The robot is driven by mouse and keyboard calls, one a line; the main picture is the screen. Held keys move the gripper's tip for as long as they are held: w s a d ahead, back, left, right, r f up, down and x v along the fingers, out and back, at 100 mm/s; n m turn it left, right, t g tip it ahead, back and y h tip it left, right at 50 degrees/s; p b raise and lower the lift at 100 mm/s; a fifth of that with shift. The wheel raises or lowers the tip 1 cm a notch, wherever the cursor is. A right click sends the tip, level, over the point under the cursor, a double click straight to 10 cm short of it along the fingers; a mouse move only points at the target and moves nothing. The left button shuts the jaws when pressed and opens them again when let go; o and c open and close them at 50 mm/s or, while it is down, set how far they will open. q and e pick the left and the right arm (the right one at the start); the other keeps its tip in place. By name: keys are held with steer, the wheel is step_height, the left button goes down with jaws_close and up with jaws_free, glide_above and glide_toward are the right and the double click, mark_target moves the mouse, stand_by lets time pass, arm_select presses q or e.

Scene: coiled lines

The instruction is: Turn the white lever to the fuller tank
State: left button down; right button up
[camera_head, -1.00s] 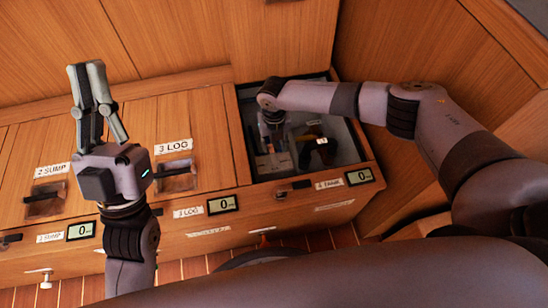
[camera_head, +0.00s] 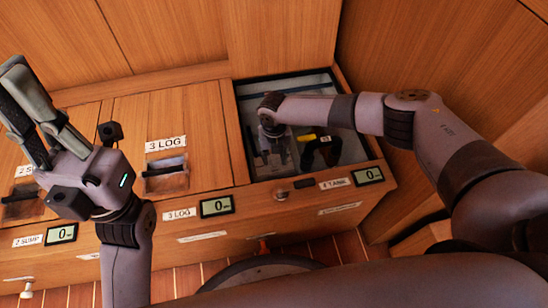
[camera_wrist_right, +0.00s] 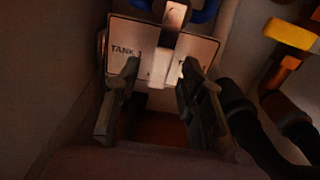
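The white lever (camera_wrist_right: 159,66) shows in the right wrist view, in front of a pale label plate (camera_wrist_right: 132,46). The plate reads "TANK" on its left side; the right side is partly hidden by the lever and a finger. My right gripper (camera_wrist_right: 160,92) is open, with one finger on each side of the lever's lower end and visible gaps. In the head view my right gripper (camera_head: 276,155) reaches down into the open compartment marked 4 TANK (camera_head: 243,118). My left gripper (camera_head: 24,118) is raised at the far left, away from the compartment; its finger opening is unclear.
Dark pipes with a yellow handle (camera_wrist_right: 291,34) stand right of the right gripper; the yellow piece also shows in the head view (camera_head: 306,138). Closed hatches marked 3 LOG (camera_head: 166,144) and 2 SUMP lie left. Small displays (camera_head: 368,176) read 0. The compartment is narrow.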

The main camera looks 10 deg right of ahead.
steer(key=shift+c, duration=0.6)
jaws_close()
